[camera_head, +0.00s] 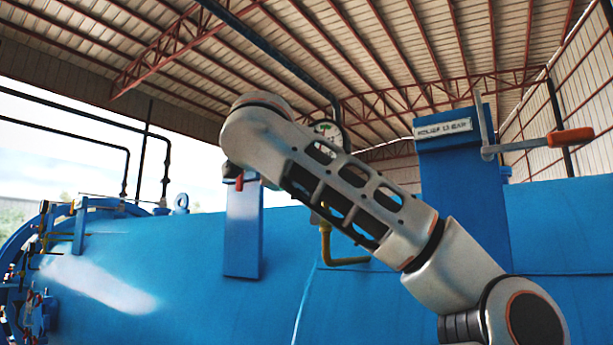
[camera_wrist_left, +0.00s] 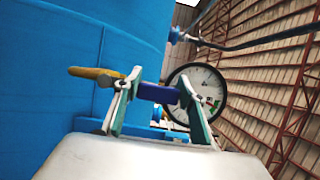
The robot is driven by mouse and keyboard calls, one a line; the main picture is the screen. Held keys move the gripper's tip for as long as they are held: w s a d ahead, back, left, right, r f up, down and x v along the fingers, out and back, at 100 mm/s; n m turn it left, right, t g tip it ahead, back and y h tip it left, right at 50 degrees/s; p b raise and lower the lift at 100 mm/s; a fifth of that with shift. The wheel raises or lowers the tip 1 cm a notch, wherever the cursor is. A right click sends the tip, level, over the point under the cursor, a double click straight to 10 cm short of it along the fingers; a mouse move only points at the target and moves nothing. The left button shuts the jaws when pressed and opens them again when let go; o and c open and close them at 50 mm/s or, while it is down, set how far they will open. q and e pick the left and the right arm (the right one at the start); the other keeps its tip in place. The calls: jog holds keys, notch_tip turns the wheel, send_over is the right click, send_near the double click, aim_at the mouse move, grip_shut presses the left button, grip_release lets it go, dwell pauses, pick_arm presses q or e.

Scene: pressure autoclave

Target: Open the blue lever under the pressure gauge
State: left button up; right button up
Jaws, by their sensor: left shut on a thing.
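The blue lever (camera_wrist_left: 158,93) lies between the two fingers of my left gripper (camera_wrist_left: 158,108) in the left wrist view, and the gripper is shut on it. The round white pressure gauge (camera_wrist_left: 208,84) is just behind the right finger. A yellow pipe (camera_wrist_left: 90,73) shows beyond the left finger. In the head view the gauge (camera_head: 327,129) is partly covered by my arm, and the yellow pipe (camera_head: 345,261) bends below the arm. The lever and my left gripper are hidden there. My right gripper is in neither view.
The large blue autoclave body (camera_head: 170,270) fills the lower head view. A blue post (camera_head: 243,235) with a small red handle (camera_head: 239,182) stands left of my arm. A labelled blue column (camera_head: 462,180) with an orange-handled metal lever (camera_head: 570,138) stands at the right.

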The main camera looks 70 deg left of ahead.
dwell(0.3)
pick_arm(q)
jog(key=o, duration=1.4)
jog(key=shift+c, duration=0.2)
jog(key=shift+s+a, duration=0.1)
jog(key=shift+a, duration=0.05)
jog(key=shift+s+d, duration=0.1)
jog(key=shift+d, duration=0.25)
jog(key=v, duration=0.6)
jog(key=shift+s+d, duration=0.25)
jog(key=shift+s, duration=0.1)
